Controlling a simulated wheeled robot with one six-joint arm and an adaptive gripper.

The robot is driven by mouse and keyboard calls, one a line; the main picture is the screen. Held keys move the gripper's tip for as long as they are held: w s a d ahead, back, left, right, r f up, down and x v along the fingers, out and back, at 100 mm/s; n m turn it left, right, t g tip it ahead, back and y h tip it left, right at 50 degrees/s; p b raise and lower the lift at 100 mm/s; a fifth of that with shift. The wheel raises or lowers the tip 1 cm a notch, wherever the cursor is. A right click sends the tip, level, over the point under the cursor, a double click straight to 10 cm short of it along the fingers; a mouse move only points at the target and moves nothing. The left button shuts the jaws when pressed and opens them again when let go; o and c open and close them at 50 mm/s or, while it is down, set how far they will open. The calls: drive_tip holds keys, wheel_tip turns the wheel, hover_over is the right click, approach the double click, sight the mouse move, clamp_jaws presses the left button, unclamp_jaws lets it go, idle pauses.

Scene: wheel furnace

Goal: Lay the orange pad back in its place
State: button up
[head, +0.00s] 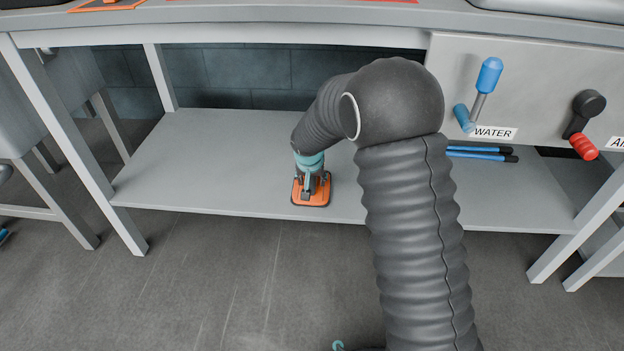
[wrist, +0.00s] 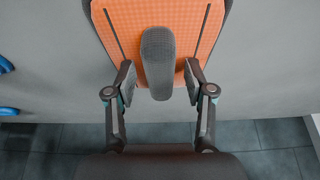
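The orange pad (head: 312,197) lies on the grey lower shelf near its front edge, with my gripper (head: 311,178) right above it. In the wrist view the pad (wrist: 200,25) shows an orange face with dark edges and a grey handle (wrist: 157,50) along its middle. My gripper (wrist: 159,82) is open there, one finger on each side of the handle. A narrow gap shows between each finger and the handle. My arm hides part of the shelf in the head view.
The bench top (head: 250,14) is above the shelf (head: 200,165), with an orange-edged dark patch (head: 107,4) at its left. A panel at right carries a blue WATER lever (head: 488,78) and a red-handled lever (head: 583,146). Blue bars (head: 480,152) lie on the right shelf; its left is clear.

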drive_tip(key=shift+s+r, duration=0.1)
drive_tip(key=shift+r, duration=0.4)
drive_tip(key=s+d+r+p, duration=0.1)
drive_tip(key=s+d+r, duration=0.4)
drive_tip(key=r, duration=0.4)
drive_tip(key=s+d+r+p, duration=0.1)
drive_tip(key=s+d+r, duration=0.2)
drive_tip(key=s+r, duration=0.5)
drive_tip(key=s+d+r, duration=0.2)
drive_tip(key=s+d, duration=0.1)
drive_tip(key=s, duration=0.5)
drive_tip(key=s+d+r, duration=0.2)
drive_tip(key=s+d, duration=0.2)
drive_tip(key=s, duration=0.4)
drive_tip(key=s+d+r+t, duration=0.1)
drive_tip(key=s+d+r, duration=0.2)
drive_tip(key=s, duration=0.5)
drive_tip(key=shift+d, duration=0.75)
drive_tip(key=shift+r, duration=0.15)
